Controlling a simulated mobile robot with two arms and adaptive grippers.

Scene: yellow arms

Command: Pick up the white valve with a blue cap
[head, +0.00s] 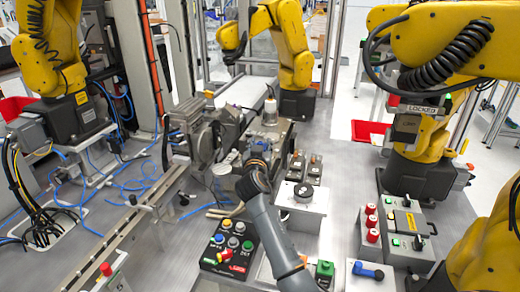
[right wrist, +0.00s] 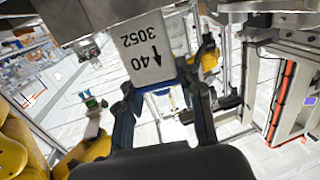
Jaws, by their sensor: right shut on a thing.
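The white valve (right wrist: 147,50) is a white block with dark printed numbers and an arrow, upside down in the right wrist view. A blue part (right wrist: 184,72) shows at its lower edge. My right gripper (right wrist: 165,92) has its two dark fingers on either side of this blue part and is shut on the valve. In the head view my right gripper (head: 258,150) is at the machine in the middle of the table, mostly hidden by my own wrist. The valve is hard to make out there. My left gripper is not in view.
Yellow robot arms (head: 290,40) stand around the grey table. A button box (head: 230,250) is at the front, a box with red knobs (head: 372,225) at the right. Blue hoses (head: 90,205) lie at the left.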

